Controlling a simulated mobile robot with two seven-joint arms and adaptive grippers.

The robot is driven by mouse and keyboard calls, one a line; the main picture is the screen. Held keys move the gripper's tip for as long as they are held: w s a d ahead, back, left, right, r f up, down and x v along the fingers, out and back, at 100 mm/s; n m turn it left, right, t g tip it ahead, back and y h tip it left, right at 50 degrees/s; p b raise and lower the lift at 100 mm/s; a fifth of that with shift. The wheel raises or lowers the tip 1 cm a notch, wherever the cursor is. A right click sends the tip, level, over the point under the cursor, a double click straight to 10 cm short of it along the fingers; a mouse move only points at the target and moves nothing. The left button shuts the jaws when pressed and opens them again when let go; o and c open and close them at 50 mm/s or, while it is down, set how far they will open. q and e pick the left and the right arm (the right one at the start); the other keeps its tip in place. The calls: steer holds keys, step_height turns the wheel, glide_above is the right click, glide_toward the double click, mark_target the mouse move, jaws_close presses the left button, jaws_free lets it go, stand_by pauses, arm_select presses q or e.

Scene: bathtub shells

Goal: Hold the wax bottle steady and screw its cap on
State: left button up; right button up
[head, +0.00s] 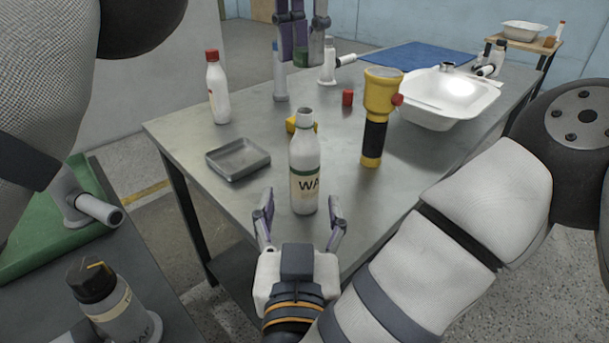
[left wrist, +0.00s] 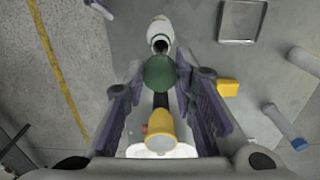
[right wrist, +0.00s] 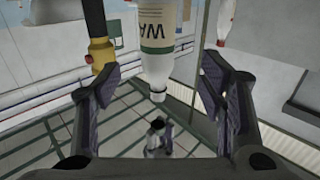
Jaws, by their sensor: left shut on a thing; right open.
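The wax bottle (head: 304,184) stands upright on the metal table near its front edge, white with a green-banded "WA" label and a bare open neck. It appears upside down in the right wrist view (right wrist: 155,68). My right gripper (head: 302,207) is open, its fingers to either side of the bottle, low and on the near side; I see no clear contact. My left gripper (head: 301,48) is shut on the green cap (left wrist: 160,72), high above the table and behind the bottle. The cap is apart from the bottle neck (left wrist: 160,44). In the head view the cap (head: 300,59) is partly hidden.
A yellow-black torch (head: 377,110) stands right of the bottle, a grey tray (head: 225,168) left. A yellow block (head: 291,123) lies behind it. A red-capped bottle (head: 217,93), a red cylinder (head: 347,98) and a white basin (head: 430,118) stand further back. A black-capped bottle (head: 121,310) is front left.

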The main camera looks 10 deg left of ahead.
mark_target(304, 173)
steer(key=x, duration=1.1)
steer(key=shift+d, duration=0.2)
jaws_close()
